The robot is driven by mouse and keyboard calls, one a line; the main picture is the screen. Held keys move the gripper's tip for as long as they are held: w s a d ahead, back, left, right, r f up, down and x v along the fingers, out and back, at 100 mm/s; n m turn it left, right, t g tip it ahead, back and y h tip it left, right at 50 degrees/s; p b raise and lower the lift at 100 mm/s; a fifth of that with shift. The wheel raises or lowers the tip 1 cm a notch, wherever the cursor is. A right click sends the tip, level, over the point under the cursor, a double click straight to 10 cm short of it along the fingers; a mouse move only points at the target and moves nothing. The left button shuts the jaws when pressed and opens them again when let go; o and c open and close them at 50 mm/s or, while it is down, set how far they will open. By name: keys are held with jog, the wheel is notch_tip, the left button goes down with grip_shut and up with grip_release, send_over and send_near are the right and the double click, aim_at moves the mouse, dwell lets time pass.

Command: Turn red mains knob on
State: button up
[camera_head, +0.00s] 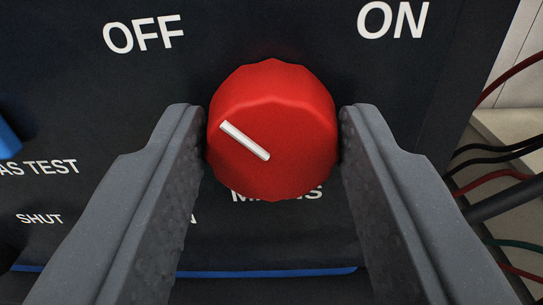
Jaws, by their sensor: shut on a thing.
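The red mains knob (290,130) is in the middle of the view, on a dark panel (255,30). Its white pointer line runs from the knob's middle to the upper left, on the side of the OFF label (144,34). The ON label (393,19) is at the upper right. My gripper (273,135) is shut on the knob, with one grey finger against its left side and one against its right side. The knob partly hides the label below it.
A blue part (8,138) shows at the left edge, near the words GAS TEST, partly cut off, and SHUT. Black, red and green cables (500,155) run past the panel's right edge. A blue strip (270,272) lies along the panel's bottom.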

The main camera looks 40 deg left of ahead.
jog(key=m+p, duration=0.4)
jog(key=p, duration=0.1)
jog(key=shift+r+m, duration=0.15)
jog(key=shift+m, duration=0.25)
jog(key=shift+m+p, duration=0.75)
jog(key=shift+m, duration=0.15)
jog(key=m+p, duration=0.2)
jog(key=shift+d+m, duration=0.15)
jog(key=shift+m, duration=0.15)
jog(key=m+p, duration=0.1)
jog(key=m, duration=0.1)
jog(key=m+p, duration=0.2)
jog(key=shift+f+m, duration=0.2)
jog(key=shift+m, duration=0.1)
jog(key=shift+d+f+m+p, duration=0.1)
jog(key=shift+f+m+p, duration=0.1)
jog(key=shift+m+p, duration=1.35)
jog(key=shift+f+m, duration=0.1)
jog(key=shift+m, duration=0.25)
jog(key=o, duration=1)
jog(key=shift+w, duration=0.1)
jog(key=shift+c, duration=0.2)
